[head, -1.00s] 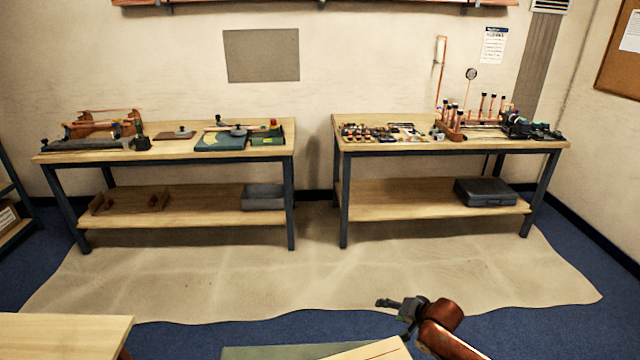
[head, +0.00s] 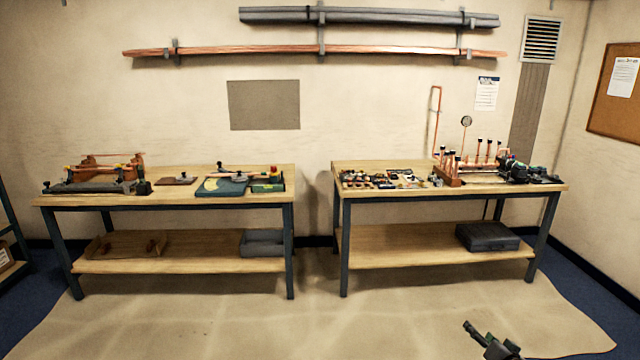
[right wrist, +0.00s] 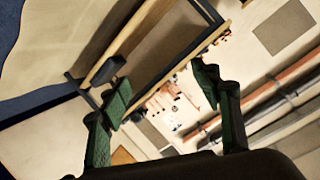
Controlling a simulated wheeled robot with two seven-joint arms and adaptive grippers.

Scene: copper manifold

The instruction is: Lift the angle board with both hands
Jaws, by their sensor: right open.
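A flat teal board (head: 222,188) with a pale curved marking lies on the left workbench, towards its right end. It may be the angle board, but it is too small to tell for sure. My right gripper (head: 490,336) shows at the bottom edge of the head view, far in front of the benches and well apart from the board. In the right wrist view its two green-padded fingers (right wrist: 162,88) are spread apart with nothing between them. My left gripper is out of view.
The left workbench (head: 110,202) also holds a jig with copper pipe and small tools. The right workbench (head: 400,199) carries a copper manifold (head: 480,160) and loose fittings. A gap separates the benches. The floor sheet (head: 250,325) in front is clear.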

